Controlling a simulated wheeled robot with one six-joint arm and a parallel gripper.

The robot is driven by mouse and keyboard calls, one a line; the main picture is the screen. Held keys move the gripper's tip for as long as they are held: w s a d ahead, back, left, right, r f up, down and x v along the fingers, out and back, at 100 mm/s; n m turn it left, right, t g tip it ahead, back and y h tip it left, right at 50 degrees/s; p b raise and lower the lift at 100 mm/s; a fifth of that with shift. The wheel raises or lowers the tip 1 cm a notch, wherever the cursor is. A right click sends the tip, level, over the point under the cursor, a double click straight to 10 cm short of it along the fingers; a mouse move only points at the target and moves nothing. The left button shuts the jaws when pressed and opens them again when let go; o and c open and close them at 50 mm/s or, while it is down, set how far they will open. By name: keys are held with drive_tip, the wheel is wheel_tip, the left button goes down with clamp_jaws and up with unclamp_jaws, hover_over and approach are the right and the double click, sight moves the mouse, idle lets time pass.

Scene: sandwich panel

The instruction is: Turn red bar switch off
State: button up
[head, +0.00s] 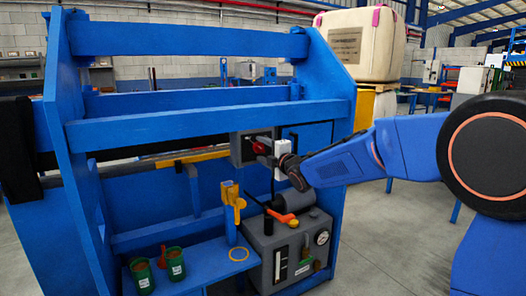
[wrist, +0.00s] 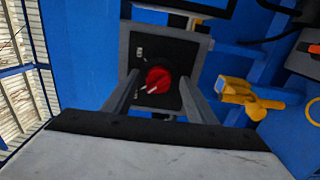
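The red bar switch (wrist: 158,80) is a round red knob on a black plate of a grey box. A short white mark on it points to the lower left. Small labels sit left of it, too small to read. In the head view the switch (head: 260,148) shows on the grey box (head: 237,150) at the blue frame's right side, partly hidden. My gripper (wrist: 160,78) is open, one grey finger on each side of the knob, with a visible gap to it. In the head view my gripper (head: 267,153) is at the box from the right.
Below the box in the head view are a yellow valve (head: 234,200), an orange-handled lever (head: 282,217) and a grey gauge box (head: 265,245). Green cups (head: 142,275) stand on the blue shelf. Blue crossbars (head: 210,121) run just above the switch box.

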drive_tip(key=shift+d, duration=0.1)
drive_tip(key=v, duration=1.7)
drive_tip(key=shift+s+d, duration=0.1)
drive_tip(key=shift+s, duration=0.05)
